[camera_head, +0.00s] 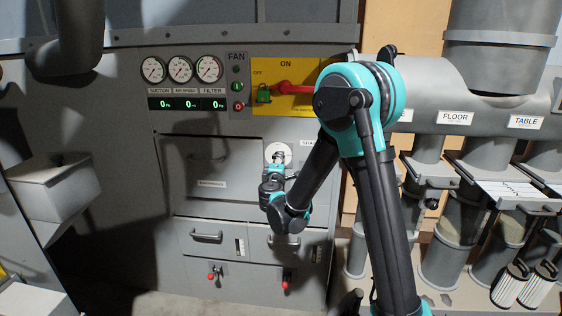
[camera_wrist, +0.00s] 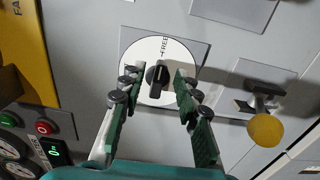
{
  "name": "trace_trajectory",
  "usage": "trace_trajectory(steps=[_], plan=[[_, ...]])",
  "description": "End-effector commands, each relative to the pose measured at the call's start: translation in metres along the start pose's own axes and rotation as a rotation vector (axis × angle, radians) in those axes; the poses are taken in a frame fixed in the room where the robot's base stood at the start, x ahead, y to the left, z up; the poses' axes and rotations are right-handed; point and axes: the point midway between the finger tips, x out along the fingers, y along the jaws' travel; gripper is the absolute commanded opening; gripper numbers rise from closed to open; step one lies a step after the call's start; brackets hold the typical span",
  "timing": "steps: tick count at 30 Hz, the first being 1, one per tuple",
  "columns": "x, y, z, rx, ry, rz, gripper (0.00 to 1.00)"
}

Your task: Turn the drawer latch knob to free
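The latch knob (camera_wrist: 157,76) is a small black bar knob on a round white dial plate (camera_wrist: 184,55). The word FREE is printed on the plate near the top in the wrist view. The knob's long side runs nearly up and down there; where its mark points is hard to tell. My gripper (camera_wrist: 156,84) is open, one green-padded finger on each side of the knob, with gaps visible on both sides. In the head view the white dial plate (camera_head: 278,149) sits on the grey cabinet front, and my gripper (camera_head: 279,164) is in front of it, hiding the knob.
Left of the dial is a drawer front (camera_head: 215,153). Above is a yellow ON/OFF panel (camera_head: 297,103) with a red handle. Lower drawer handles (camera_head: 206,236) and red-tipped levers (camera_head: 286,284) are below. A yellow round knob (camera_wrist: 265,130) projects near my right finger in the wrist view.

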Motion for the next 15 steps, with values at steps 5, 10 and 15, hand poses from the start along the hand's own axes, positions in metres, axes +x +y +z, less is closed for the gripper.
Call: trace_trajectory(steps=[5,10,15], plan=[[-0.034,0.0,-0.001,0.0,0.003,0.0,0.32],[-0.069,0.0,-0.001,0.0,0.003,0.0,0.32],[-0.095,0.0,-0.001,0.0,0.002,0.0,0.32]])
